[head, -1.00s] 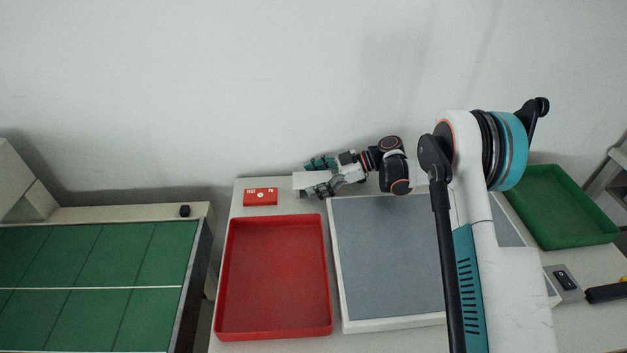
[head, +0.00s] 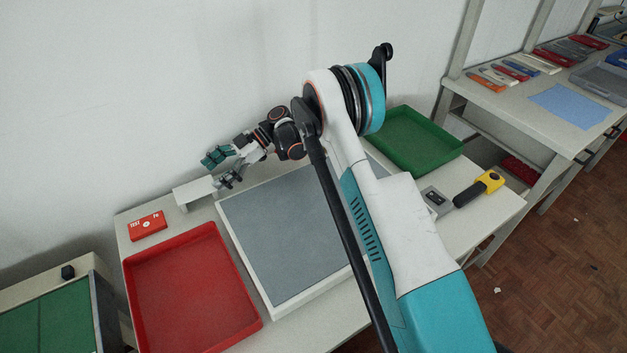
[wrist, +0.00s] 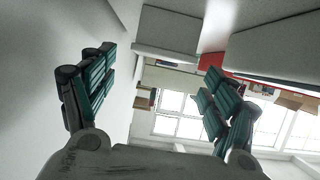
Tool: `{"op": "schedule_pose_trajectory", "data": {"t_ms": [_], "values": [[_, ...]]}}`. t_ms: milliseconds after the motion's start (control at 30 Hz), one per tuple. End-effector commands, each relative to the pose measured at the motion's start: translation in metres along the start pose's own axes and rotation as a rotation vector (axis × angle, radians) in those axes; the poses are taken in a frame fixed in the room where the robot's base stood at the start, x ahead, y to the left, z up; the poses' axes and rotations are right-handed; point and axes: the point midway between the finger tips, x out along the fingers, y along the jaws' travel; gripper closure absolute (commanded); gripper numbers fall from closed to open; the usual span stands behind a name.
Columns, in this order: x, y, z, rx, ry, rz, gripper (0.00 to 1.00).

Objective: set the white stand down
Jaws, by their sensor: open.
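The white stand (head: 190,193) is upright on the back of the table, between the red test box and the grey mat. My gripper (head: 223,169) is open and empty, just above and to the right of the stand in the head view. Its lower finger is close to the stand's right end; I cannot tell if they touch. In the wrist view my gripper (wrist: 155,100) shows its two teal-padded fingers wide apart with nothing between them. A pale block near the top of that view may be the stand.
A red test box (head: 147,226) and a red tray (head: 190,290) are at the left. The grey mat (head: 285,240) fills the middle. A green tray (head: 415,140), a switch box (head: 436,201) and a yellow-black tool (head: 480,188) are at the right. A wall stands close behind.

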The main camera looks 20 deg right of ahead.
Motion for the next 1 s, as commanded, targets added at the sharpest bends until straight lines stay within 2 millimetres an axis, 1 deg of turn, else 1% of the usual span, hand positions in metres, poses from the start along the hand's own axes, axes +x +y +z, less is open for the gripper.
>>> {"op": "schedule_pose_trajectory", "data": {"t_ms": [67, 167, 267, 400, 467, 600, 767, 967, 1000], "values": [[-0.004, -0.001, -0.006, 0.019, -0.012, 0.007, 0.20], [-0.014, -0.002, -0.021, 0.071, -0.046, 0.032, 0.20], [-0.031, -0.007, -0.044, 0.156, -0.099, 0.074, 0.20], [-0.056, -0.021, -0.076, 0.289, -0.179, 0.150, 0.20], [-0.067, -0.028, -0.088, 0.343, -0.211, 0.186, 0.20], [-0.090, -0.051, -0.114, 0.466, -0.279, 0.275, 0.20], [-0.116, -0.084, -0.137, 0.595, -0.346, 0.388, 0.20], [-0.146, -0.134, -0.159, 0.742, -0.411, 0.542, 0.20], [-0.152, -0.144, -0.162, 0.769, -0.422, 0.575, 0.20]]}}
